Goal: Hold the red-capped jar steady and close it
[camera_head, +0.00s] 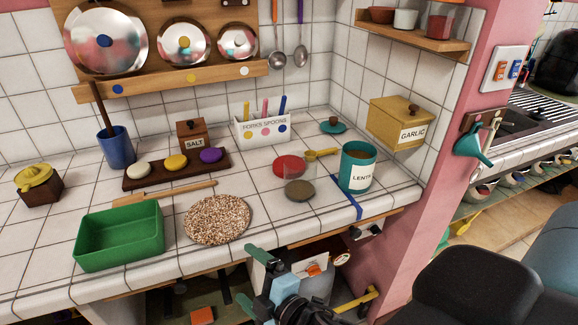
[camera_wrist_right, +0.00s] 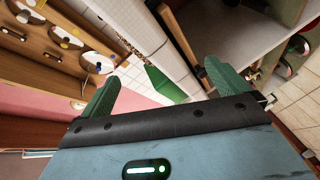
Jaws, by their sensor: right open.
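A red cap (camera_head: 290,166) shows on the counter's right half. Just in front of it is a clear jar (camera_head: 300,188) with a brownish bottom or contents. I cannot tell whether the cap rests tilted on the jar or lies behind it. My right gripper (camera_head: 250,279) is open and empty, low at the counter's front edge, below and in front of the jar. Its two green fingers stand wide apart in the right wrist view (camera_wrist_right: 162,72), with nothing between them close by. I cannot make out the jar there. My left gripper is not in view.
A teal lentil canister (camera_head: 357,177) stands right of the jar, with a yellow scoop (camera_head: 320,153) behind. A speckled round mat (camera_head: 218,219) and green tray (camera_head: 120,236) lie left. The spoon box (camera_head: 262,128) is behind. The garlic box (camera_head: 400,123) is at the right wall.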

